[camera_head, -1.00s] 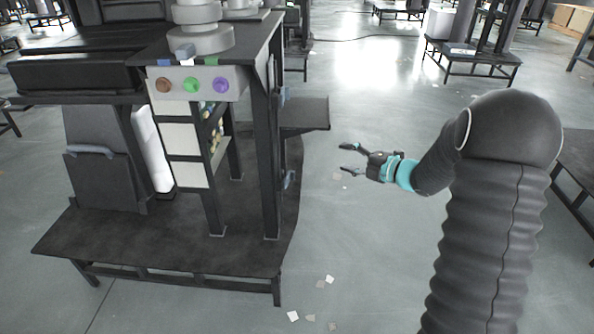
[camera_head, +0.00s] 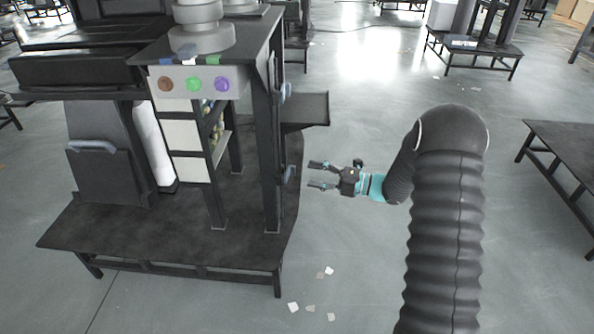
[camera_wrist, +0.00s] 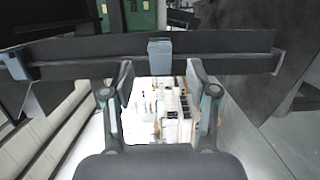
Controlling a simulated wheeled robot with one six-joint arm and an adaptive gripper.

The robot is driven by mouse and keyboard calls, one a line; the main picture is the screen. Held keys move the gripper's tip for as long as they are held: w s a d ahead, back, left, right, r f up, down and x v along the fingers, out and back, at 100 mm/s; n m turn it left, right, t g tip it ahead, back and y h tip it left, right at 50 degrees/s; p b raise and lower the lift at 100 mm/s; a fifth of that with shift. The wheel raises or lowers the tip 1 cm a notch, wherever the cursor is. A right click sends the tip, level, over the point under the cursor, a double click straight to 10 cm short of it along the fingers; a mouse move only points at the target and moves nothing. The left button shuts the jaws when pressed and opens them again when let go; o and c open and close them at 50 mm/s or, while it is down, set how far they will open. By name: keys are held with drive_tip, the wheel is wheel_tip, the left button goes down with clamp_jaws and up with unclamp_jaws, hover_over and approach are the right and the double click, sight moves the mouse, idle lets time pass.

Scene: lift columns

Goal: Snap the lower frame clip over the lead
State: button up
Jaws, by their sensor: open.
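The lower frame clip (camera_head: 290,174) is a small blue-grey piece on the dark upright post (camera_head: 269,150) of the machine frame. A similar upper clip (camera_head: 285,93) sits higher up. My gripper (camera_head: 311,174) is open and empty, its fingers pointing left at the post, a short gap from the lower clip. In the wrist view, a dark bar crosses beyond my open fingers (camera_wrist: 160,80), with a blue-grey clip (camera_wrist: 159,56) centred between them. Another blue-grey piece (camera_wrist: 14,66) is at the bar's left end. I cannot make out the lead.
A dark shelf (camera_head: 305,110) juts from the frame above my gripper. The machine's low base plate (camera_head: 150,250) spreads below. Pale scraps (camera_head: 293,307) lie on the floor. A dark table (camera_head: 565,150) stands at right. The floor around my arm is open.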

sight(290, 175)
drive_tip(key=x, duration=0.5)
drive_tip(key=shift+a, duration=0.3)
clamp_jaws()
drive_tip(key=shift+w+f, duration=0.1)
